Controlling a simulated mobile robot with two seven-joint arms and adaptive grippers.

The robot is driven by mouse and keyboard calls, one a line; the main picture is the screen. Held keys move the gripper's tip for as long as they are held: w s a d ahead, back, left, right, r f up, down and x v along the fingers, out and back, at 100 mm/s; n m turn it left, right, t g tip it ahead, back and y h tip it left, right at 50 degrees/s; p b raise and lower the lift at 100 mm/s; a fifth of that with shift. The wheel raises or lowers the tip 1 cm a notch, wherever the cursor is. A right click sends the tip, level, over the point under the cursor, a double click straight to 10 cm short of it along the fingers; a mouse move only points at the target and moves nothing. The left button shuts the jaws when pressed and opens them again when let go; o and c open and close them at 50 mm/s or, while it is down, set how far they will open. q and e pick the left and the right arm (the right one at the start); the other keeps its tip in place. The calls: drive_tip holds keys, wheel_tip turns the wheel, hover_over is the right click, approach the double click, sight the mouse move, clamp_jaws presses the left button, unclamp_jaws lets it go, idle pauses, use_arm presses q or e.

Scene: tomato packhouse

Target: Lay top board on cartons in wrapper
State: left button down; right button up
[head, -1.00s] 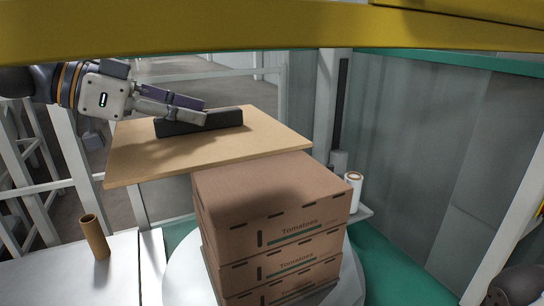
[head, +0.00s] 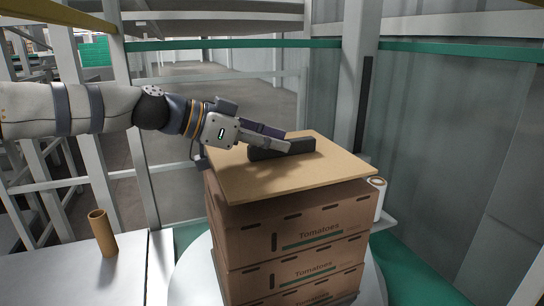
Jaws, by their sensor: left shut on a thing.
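The top board (head: 240,182), a flat tan sheet with a black handle block (head: 305,148), is over the stack of brown tomato cartons (head: 320,237). It covers most of the stack's top; I cannot tell whether it touches the cartons or hovers just above. My left gripper (head: 283,143) is shut on the black handle, coming in from the left. The cartons stand on the wrapper's round pale turntable (head: 201,278). My right gripper is not in view.
A brown cardboard tube (head: 102,234) stands on the white table (head: 60,277) at the lower left. A white film roll (head: 378,198) stands just right of the cartons. Grey posts and panels with green rails (head: 235,45) close in the back and right.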

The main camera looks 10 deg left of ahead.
sight(274, 157)
use_arm(q)
drive_tip(key=shift+f, duration=1.5)
drive_tip(key=c, duration=1.5)
unclamp_jaws()
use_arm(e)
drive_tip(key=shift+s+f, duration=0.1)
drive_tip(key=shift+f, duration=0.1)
use_arm(q)
drive_tip(key=shift+s+a+r, duration=0.1)
drive_tip(key=shift+r, duration=0.2)
drive_tip(key=p+v, duration=0.1)
drive_tip(key=v, duration=1)
drive_tip(key=shift+a, duration=0.15)
drive_tip(key=shift+s+a, duration=0.2)
drive_tip(key=shift+s, duration=0.05)
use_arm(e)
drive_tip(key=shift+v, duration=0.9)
